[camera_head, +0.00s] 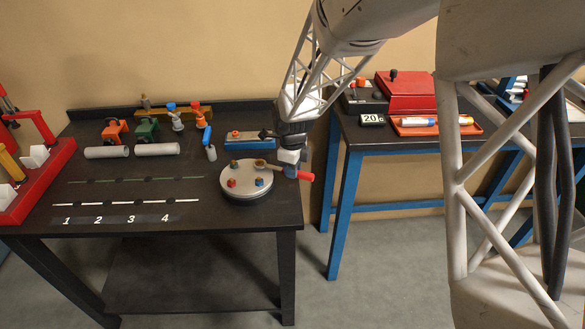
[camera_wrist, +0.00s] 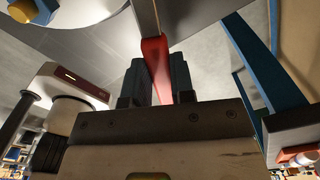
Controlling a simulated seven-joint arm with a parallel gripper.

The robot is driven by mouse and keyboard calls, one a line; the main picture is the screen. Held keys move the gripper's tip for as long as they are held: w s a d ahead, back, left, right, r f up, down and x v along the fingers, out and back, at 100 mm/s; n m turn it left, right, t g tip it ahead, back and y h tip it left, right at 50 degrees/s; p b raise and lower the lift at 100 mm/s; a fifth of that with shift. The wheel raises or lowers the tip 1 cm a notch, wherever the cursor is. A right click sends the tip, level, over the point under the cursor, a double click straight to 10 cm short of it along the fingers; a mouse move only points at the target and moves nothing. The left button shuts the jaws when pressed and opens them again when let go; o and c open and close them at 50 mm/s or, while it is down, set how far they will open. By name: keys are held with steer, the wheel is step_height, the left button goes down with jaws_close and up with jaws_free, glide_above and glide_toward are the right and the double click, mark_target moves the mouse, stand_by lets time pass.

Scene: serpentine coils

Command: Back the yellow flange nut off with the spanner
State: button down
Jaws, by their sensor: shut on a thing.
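A round pale plate (camera_head: 246,194) on the dark bench carries several coloured flange nuts. The yellow flange nut (camera_head: 259,163) appears to be the one at its back right. My gripper (camera_head: 291,168) is low at the plate's right edge, shut on the red handle of the spanner (camera_head: 304,176). In the wrist view, the red handle (camera_wrist: 156,60) sits between my two dark fingers (camera_wrist: 156,85), and its grey shaft runs off the top. The spanner's head end points left to the yellow nut. I cannot tell whether the jaw is around the nut or beside it.
A blue tray (camera_head: 248,144) lies behind the plate. A red stand (camera_head: 40,180) is at far left. The bench front (camera_head: 200,228) is clear. A second blue-legged table (camera_head: 346,200) stands right.

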steer(key=shift+w+d+n, duration=0.2)
steer(key=shift+w+n, duration=0.3)
steer(key=shift+n, duration=0.05)
steer(key=shift+w+d+n, duration=0.15)
steer(key=shift+w+n, duration=0.35)
steer(key=shift+n, duration=0.05)
steer(key=shift+w, duration=0.1)
steer(key=shift+w+d+n, duration=0.1)
steer(key=shift+w+n, duration=0.85)
steer(key=shift+n, duration=0.25)
steer(key=shift+w, duration=0.15)
steer(key=shift+w+n, duration=0.15)
steer(key=shift+n, duration=0.15)
steer(key=shift+w+n, duration=0.75)
steer(key=shift+n, duration=0.05)
steer(key=shift+w, duration=0.1)
